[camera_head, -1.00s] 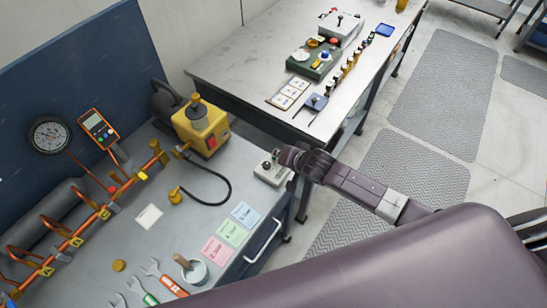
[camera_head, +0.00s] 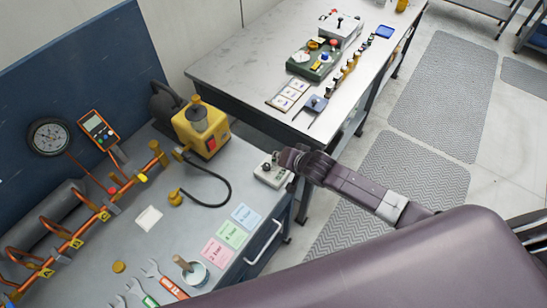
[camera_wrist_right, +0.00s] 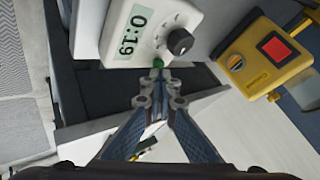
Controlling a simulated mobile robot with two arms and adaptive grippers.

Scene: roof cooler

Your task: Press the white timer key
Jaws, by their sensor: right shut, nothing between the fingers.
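The white timer (camera_head: 268,178) is a small box at the right edge of the grey bench. In the right wrist view the white timer (camera_wrist_right: 150,30) shows a display reading 0:19, a dark round knob (camera_wrist_right: 180,41) and a small green key (camera_wrist_right: 158,63) on its edge. I see no white key. My right gripper (camera_head: 279,158) is shut and empty, at the timer's far side. In the wrist view the right gripper's fingertips (camera_wrist_right: 158,78) are right at the green key; I cannot tell whether they touch it. My left gripper is out of view.
A yellow pump (camera_head: 202,128) with a red switch and black hose stands left of the timer. Coloured cards (camera_head: 231,234) lie in front of it. A second table (camera_head: 240,75) with instruments stands behind, across a gap.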

